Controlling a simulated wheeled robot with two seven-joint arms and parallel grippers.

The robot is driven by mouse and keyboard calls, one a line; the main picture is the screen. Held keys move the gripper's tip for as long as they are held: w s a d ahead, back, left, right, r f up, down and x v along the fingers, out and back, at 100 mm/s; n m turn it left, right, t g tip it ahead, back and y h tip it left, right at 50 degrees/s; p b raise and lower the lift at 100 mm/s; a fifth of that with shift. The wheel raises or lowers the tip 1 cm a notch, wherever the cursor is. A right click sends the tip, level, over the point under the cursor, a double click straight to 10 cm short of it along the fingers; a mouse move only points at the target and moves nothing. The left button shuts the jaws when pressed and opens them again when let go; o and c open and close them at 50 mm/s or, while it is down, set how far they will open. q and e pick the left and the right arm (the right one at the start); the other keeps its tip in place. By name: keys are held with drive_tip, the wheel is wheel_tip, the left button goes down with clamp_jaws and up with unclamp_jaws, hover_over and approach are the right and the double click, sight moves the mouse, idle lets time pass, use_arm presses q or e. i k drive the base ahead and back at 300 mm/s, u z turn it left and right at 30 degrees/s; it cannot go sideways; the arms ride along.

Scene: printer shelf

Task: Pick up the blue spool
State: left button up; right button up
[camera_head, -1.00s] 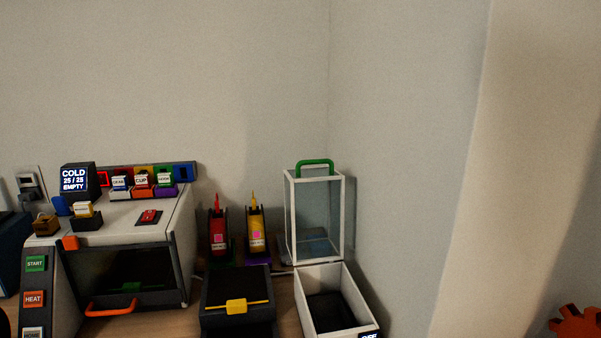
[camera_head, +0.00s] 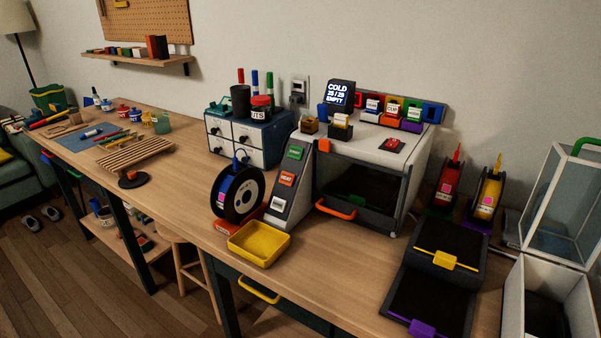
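Neither of my grippers shows in the head view.
The yellow tray (camera_head: 259,243) and a sloped button panel (camera_head: 289,180) stand close by the spool. The white machine (camera_head: 376,150) has an orange handle. A drawer cabinet (camera_head: 237,143) stands behind. Red (camera_head: 445,196) and yellow (camera_head: 487,198) spools stand right. The tabletop left of the spool is clear.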

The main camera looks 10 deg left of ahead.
sight(234, 197)
drive_tip(key=u, duration=2.45)
drive_tip(key=i, duration=1.6)
drive_tip(key=z, duration=0.95)
